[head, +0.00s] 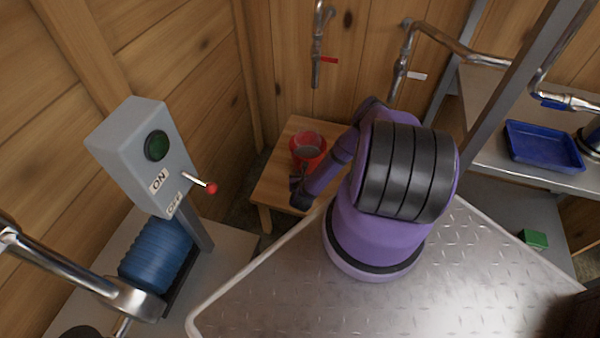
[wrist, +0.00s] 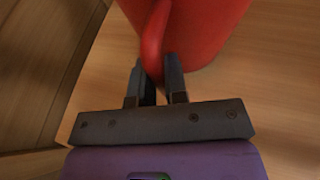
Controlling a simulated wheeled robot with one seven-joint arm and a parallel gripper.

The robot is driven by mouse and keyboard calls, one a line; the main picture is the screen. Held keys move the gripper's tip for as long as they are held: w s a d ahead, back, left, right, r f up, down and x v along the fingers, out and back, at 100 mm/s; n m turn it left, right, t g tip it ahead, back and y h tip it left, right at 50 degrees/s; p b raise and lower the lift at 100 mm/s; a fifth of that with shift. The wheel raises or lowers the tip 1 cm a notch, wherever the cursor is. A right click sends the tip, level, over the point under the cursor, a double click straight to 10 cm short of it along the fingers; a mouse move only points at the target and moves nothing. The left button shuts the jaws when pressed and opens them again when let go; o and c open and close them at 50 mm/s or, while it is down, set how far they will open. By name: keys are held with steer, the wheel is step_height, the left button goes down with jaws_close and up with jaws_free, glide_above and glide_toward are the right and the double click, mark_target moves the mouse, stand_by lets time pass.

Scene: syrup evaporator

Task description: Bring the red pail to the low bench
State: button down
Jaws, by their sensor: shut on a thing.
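The red pail (head: 308,151) is over the low wooden bench (head: 269,189) in the corner and looks upright. It appears to stand on the bench top, but I cannot tell for sure whether its base touches. In the wrist view the pail (wrist: 205,30) fills the top, with wood (wrist: 255,85) below and around it. My gripper (wrist: 158,75) is shut on the pail's red handle, which runs down between the two dark fingers. In the head view my gripper (head: 299,190) is at the pail's near left side, partly hidden by my arm.
A grey switch box (head: 140,150) with a red-tipped lever stands at left, above a blue ribbed motor (head: 157,255). Taps with a red handle (head: 328,60) and a white handle (head: 416,76) hang behind the bench. A shelf with a blue tray (head: 543,146) is at right.

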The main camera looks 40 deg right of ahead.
steer(key=s+a, duration=0.8)
steer(key=a, duration=0.1)
stand_by(1.7)
steer(key=shift+s, duration=0.2)
steer(key=shift+s+d, duration=0.45)
steer(key=shift+s, duration=0.25)
steer(key=c, duration=1.1)
jaws_free()
